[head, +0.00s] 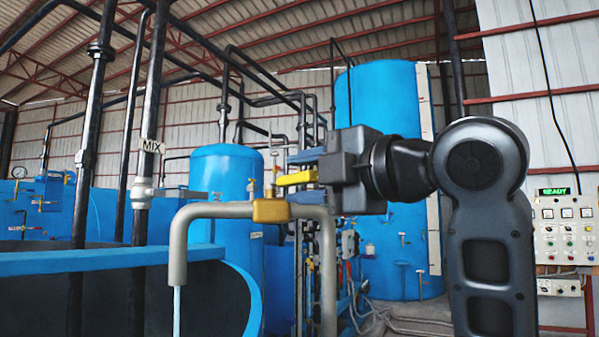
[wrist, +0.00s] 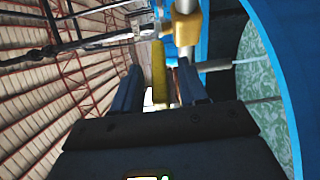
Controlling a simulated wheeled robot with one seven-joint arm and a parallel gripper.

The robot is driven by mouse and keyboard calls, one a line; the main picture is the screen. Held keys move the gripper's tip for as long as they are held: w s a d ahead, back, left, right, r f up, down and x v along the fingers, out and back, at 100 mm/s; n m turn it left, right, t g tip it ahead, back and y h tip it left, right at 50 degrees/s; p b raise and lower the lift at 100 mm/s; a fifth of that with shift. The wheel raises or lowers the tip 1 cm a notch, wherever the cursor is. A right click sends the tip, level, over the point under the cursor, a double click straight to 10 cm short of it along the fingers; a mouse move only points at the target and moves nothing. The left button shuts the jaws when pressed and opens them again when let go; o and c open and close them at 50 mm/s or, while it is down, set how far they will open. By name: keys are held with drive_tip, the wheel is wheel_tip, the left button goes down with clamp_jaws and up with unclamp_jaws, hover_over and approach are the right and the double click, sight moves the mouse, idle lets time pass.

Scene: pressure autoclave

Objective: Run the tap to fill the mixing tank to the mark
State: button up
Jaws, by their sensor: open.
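The tap is a grey bent pipe (head: 233,210) with a brass valve body (head: 271,211) and a yellow lever (head: 297,179). A thin pale stream (head: 177,310) runs down from its spout. The mixing tank, with a blue rim (head: 110,260), stands open below the spout at the left. My gripper (head: 289,178) is open, its dark blue fingers on either side of the lever. The wrist view shows the lever (wrist: 159,75) between the fingers, with gaps beside it. That view also shows the tank's blue rim (wrist: 276,75) and a mottled green surface inside, apparently water. I cannot make out a fill mark.
Black vertical pipes (head: 145,130), one labelled MIX, rise at the left. A blue closed tank (head: 226,175) and a tall blue tank (head: 385,100) stand behind. A control panel (head: 565,228) reading READY is at the right. Hoses lie on the floor behind my arm.

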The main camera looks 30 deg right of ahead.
drive_tip(key=shift+w+a, duration=0.15)
drive_tip(key=shift+w, duration=0.4)
clamp_jaws()
